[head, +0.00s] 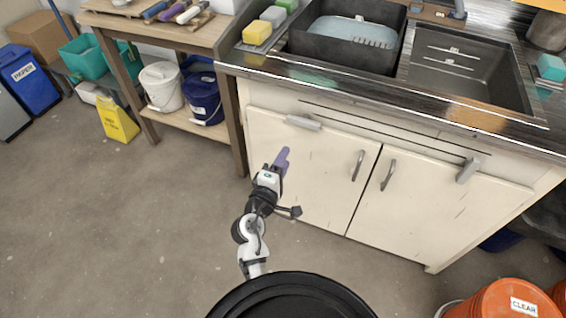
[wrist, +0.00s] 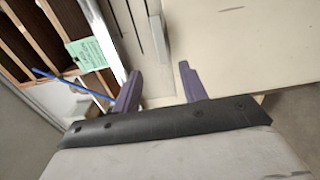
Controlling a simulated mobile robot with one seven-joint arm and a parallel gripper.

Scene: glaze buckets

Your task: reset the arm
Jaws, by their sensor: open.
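My gripper (head: 282,160) has purple fingers and is in front of the cream sink cabinet (head: 290,185), below the counter edge. My white and black arm rises from the bottom middle of the head view. In the wrist view my gripper (wrist: 158,84) has its two purple fingers spread apart, with nothing between them. The pale cabinet front (wrist: 240,45) lies beyond the fingers. I cannot tell exactly how far the fingertips are from it.
The counter edge (head: 400,103) overhangs near my arm. Door handles (head: 358,165) stick out. A wooden bench (head: 160,30) with white (head: 161,87) and blue (head: 203,97) buckets stands left. An orange bucket (head: 500,302) stands lower right.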

